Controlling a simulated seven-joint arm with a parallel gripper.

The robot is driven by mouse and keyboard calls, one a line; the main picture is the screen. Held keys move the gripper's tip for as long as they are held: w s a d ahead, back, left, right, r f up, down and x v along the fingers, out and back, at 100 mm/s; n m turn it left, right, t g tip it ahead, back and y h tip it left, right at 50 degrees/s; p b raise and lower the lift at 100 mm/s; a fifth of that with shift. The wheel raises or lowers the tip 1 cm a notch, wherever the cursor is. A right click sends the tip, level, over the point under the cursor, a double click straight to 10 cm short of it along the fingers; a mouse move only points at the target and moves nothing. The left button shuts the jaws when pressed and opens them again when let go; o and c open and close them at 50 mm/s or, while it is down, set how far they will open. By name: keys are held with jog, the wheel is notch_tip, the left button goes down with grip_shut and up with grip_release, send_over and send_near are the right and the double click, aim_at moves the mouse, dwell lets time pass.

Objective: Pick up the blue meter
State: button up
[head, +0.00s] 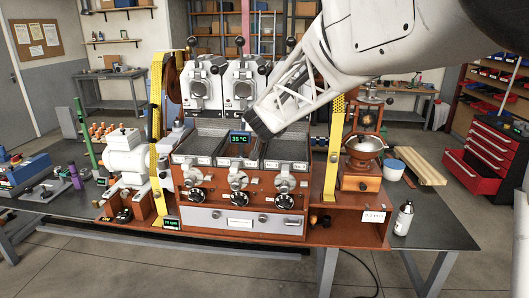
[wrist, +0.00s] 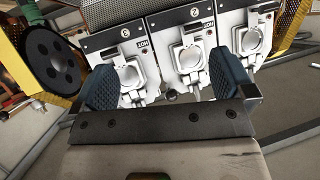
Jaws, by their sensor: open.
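The blue meter (head: 239,138) stands upright at the middle of the roaster's grey cooling trays. Its lit display reads 35 °C. My gripper (head: 258,130) is just right of it in the head view, over the trays, with its dark fingers pointing down-left. How far apart they are in depth I cannot tell. In the wrist view my gripper (wrist: 168,85) has its two blue-grey fingers spread wide, with nothing between them but the roaster fronts behind. I cannot make out the meter in the wrist view.
White roaster heads (head: 204,84) stand behind the trays; some carry HOT labels in the wrist view. Yellow perforated guards (head: 333,150) rise at both sides. A second small display (head: 172,223) sits low left.

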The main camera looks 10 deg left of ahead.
aim_at(240, 132)
jog(key=shift+w+a+f+m+t+h, duration=0.2)
jog(key=shift+w+a+f+h, duration=0.35)
jog(key=shift+w+a+f, duration=0.7)
jog(key=shift+w+a+f+m+t+h, duration=0.2)
jog(key=shift+w+a+f+h, duration=0.45)
jog(key=shift+w+a, duration=1.1)
jog(key=shift+w+a+f+m+t+h, duration=0.1)
jog(key=shift+w+a+f+m+h, duration=0.25)
jog(key=shift+w+a+f, duration=1.15)
jog(key=shift+s+a+r, duration=0.3)
jog(key=shift+s+r, duration=0.05)
jog(key=shift+r, duration=0.05)
jog(key=shift+x, duration=1.3)
jog(key=shift+w, duration=0.1)
jog(key=shift+x, duration=2.55)
jog(key=shift+a, duration=0.1)
